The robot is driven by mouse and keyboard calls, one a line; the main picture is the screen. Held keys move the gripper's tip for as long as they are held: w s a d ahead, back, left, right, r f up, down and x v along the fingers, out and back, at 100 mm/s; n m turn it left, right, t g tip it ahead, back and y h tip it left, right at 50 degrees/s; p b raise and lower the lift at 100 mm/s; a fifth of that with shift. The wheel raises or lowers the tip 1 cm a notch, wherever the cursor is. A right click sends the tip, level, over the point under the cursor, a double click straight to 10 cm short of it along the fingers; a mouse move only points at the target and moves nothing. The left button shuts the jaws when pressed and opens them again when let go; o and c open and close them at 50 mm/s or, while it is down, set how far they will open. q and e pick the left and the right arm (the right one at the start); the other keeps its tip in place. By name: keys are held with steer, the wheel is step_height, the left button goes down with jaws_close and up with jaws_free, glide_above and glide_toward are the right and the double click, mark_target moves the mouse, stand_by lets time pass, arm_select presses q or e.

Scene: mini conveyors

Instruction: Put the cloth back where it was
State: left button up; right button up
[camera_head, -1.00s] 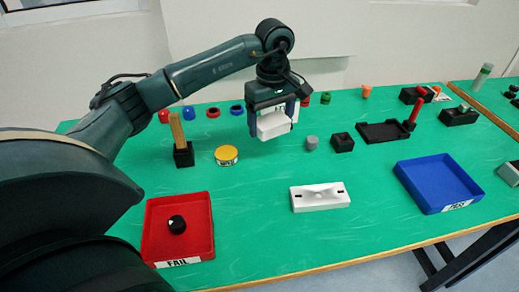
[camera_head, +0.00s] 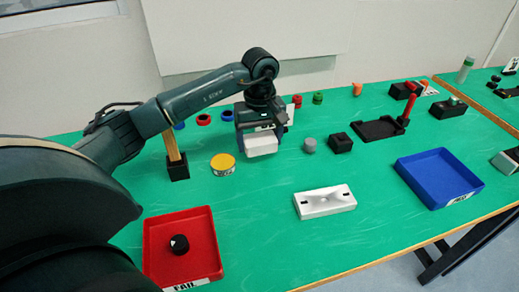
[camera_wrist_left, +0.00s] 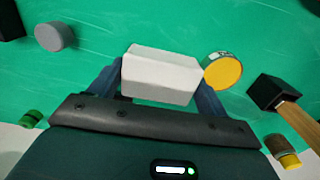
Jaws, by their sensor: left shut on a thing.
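My left gripper (camera_head: 261,136) is shut on a white block-shaped thing, which I take to be the cloth (camera_head: 261,147). The cloth also shows between the fingers in the left wrist view (camera_wrist_left: 160,75). It appears held above the green table, to the right of a yellow-lidded round tin (camera_head: 223,164). In the left wrist view the tin (camera_wrist_left: 222,70) is close beside the right-hand finger. How high the cloth is above the table is hard to tell. My right gripper is not in view.
A black holder with a wooden stick (camera_head: 178,170) stands left of the tin. A grey cylinder (camera_head: 310,145) and black block (camera_head: 341,143) are to the right. A white fixture (camera_head: 325,202), red tray (camera_head: 150,245) and blue tray (camera_head: 410,178) lie nearer. Green table (camera_head: 270,220) is bare between them.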

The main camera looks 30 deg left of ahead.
mark_target(260, 151)
arm_select(q)
steer(key=shift+f, duration=1.9)
steer(key=shift+f, duration=0.2)
steer(key=o, duration=0.7)
step_height(260, 151, up, 12)
steer(key=shift+r+b, duration=0.25)
steer(key=shift+b, duration=0.1)
